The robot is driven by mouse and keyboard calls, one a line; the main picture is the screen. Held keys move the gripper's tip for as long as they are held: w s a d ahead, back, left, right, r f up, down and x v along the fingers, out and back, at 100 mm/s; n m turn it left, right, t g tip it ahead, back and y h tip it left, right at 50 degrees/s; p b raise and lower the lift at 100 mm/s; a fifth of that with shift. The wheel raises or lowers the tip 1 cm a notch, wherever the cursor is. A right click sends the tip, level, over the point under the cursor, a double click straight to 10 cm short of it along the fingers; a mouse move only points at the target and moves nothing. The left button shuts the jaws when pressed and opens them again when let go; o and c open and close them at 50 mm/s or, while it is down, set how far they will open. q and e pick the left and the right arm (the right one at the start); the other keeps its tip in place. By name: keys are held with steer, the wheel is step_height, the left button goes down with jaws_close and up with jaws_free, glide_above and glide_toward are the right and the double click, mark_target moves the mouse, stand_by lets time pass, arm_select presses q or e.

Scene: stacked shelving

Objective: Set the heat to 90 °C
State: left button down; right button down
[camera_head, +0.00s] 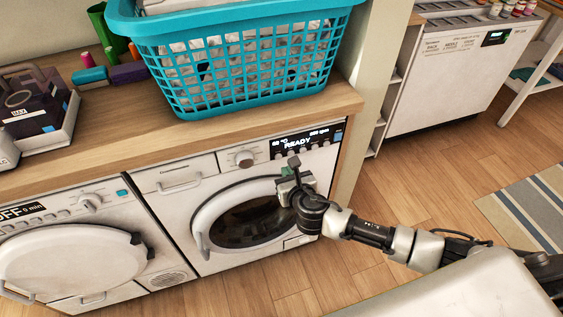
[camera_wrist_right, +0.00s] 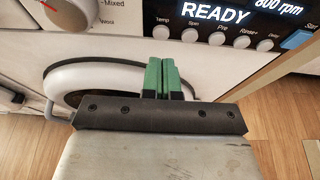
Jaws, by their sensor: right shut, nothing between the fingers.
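The white washing machine (camera_head: 176,178) stands under the wooden counter, its round door closed. Its dark display (camera_head: 305,138) reads READY, with a small temperature at its left that I cannot read surely; the right wrist view shows READY and 800 rpm on the display (camera_wrist_right: 235,12). Below it is a row of round buttons: the Temp button (camera_wrist_right: 161,33), then Spin, Pre, Rinse+ and another, with a blue Start button (camera_wrist_right: 297,39) at the right. My right gripper (camera_head: 293,162) is shut and empty, in front of the panel. Its green fingertips (camera_wrist_right: 161,62) show just below the Temp button, apparently apart from it.
A programme dial (camera_head: 244,158) sits left of the display. A second machine (camera_head: 72,250) reading OFF stands at the left. A turquoise laundry basket (camera_head: 240,80) stands on the counter above. The wooden floor (camera_head: 420,190) at the right is mostly clear, with a striped rug (camera_head: 525,215).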

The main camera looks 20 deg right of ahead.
mark_target(278, 157)
steer(key=x, duration=0.2)
steer(key=r+x, duration=0.1)
steer(key=x, duration=0.2)
steer(key=shift+w+r, duration=0.1)
